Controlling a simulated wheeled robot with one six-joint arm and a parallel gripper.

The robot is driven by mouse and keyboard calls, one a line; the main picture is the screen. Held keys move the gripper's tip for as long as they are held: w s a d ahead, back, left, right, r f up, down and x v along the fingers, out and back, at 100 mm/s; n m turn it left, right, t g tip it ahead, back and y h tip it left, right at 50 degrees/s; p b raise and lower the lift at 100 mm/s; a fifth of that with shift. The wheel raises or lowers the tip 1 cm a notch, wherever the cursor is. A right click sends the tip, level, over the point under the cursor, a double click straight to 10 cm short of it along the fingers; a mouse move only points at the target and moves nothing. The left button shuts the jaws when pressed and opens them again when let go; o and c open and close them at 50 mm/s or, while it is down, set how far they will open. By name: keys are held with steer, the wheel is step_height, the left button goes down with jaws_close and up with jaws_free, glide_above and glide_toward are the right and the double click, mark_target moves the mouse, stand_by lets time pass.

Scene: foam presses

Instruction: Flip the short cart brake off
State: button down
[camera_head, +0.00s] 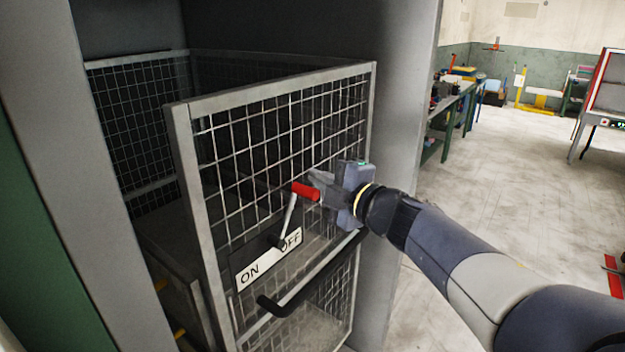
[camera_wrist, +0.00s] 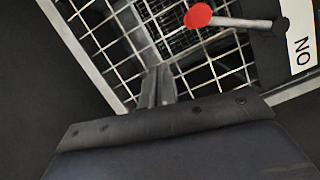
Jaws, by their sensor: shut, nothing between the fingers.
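The cart (camera_head: 181,135) is a grey mesh cage standing inside a grey bay. Its brake lever (camera_head: 289,217) has a red knob (camera_head: 305,191) and pivots over a white ON/OFF label (camera_head: 268,260). The lever points up and slightly right, its knob above the OFF end. My gripper (camera_head: 318,187) is shut and empty, right beside the knob on its right; I cannot tell if they touch. In the wrist view the red knob (camera_wrist: 198,15) is at the top, apart from the shut fingertips (camera_wrist: 158,84). The ON end of the label (camera_wrist: 301,40) shows at right.
A black handle bar (camera_head: 285,300) crosses the cart's front below the label. The bay's grey side wall (camera_head: 405,120) stands close behind my gripper. A workbench (camera_head: 447,115) is farther back, and the floor at right is mostly clear.

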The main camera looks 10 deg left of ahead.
steer(key=v, duration=0.6)
steer(key=shift+w+d+r, duration=0.2)
steer(key=shift+d+r, duration=0.15)
steer(key=shift+r, duration=0.05)
steer(key=shift+w+a, duration=0.1)
steer(key=shift+a, duration=0.05)
